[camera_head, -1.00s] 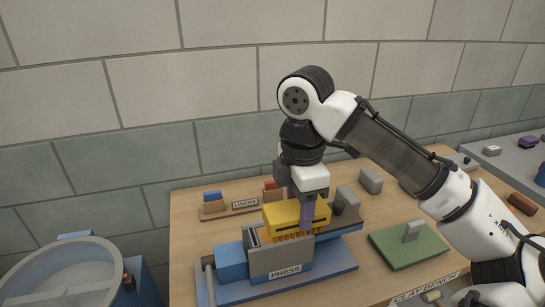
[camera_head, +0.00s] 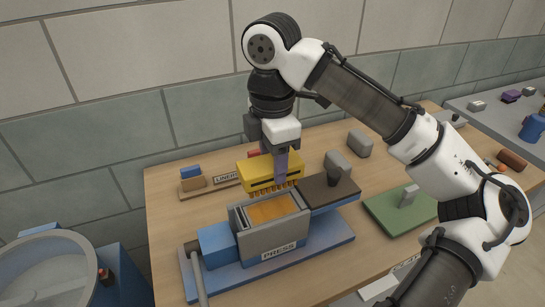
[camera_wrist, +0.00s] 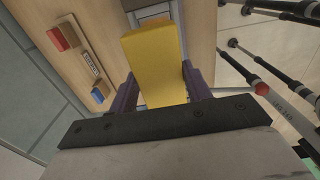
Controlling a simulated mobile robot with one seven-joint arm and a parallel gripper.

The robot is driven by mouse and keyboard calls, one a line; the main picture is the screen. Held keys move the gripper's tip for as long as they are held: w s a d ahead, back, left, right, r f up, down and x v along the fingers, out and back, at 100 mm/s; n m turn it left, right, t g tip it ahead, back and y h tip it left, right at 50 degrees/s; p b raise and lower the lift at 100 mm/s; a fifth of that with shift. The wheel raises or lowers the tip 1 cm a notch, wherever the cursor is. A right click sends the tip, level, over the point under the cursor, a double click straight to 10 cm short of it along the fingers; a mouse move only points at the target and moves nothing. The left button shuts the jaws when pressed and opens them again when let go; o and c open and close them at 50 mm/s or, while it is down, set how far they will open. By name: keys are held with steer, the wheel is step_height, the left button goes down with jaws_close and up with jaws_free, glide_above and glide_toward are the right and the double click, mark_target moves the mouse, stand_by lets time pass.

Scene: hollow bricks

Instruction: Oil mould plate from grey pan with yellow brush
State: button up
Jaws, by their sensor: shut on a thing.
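My gripper (camera_head: 281,170), with purple fingers, is shut on the yellow brush (camera_head: 258,174). The brush also fills the middle of the wrist view (camera_wrist: 155,65) between both fingers. Its orange bristles point down, just above and behind the grey open-topped box (camera_head: 275,235) of the press in the head view. An orange-tan plate surface (camera_head: 272,210) shows inside this box; I take it for the mould plate. I cannot make out a grey pan for certain.
A liners rack (camera_head: 210,183) stands behind the press on the wooden bench. A green board (camera_head: 395,210) with a grey-handled tool lies at right. Grey blocks (camera_head: 359,143) stand at the back. A large round tub (camera_head: 45,270) is at left, and the press lever (camera_head: 197,270) sticks out in front.

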steer(key=b, duration=0.4)
glide_above(276, 193)
steer(key=f, duration=0.4)
steer(key=shift+s+a+f, duration=0.15)
steer(key=shift+a+f, duration=0.05)
steer(key=shift+a, duration=0.15)
steer(key=shift+f+b, duration=0.3)
steer(key=shift+f, duration=0.75)
steer(key=shift+d+p, duration=0.1)
steer(key=shift+p, duration=0.4)
steer(key=shift+f, duration=0.65)
steer(key=shift+d+r, duration=0.1)
steer(key=shift+d, duration=0.1)
steer(key=shift+d, duration=0.2)
steer(key=shift+w, duration=0.2)
steer(key=shift+s+a+p, duration=0.1)
steer(key=shift+a+p, duration=0.05)
steer(key=shift+p, duration=0.2)
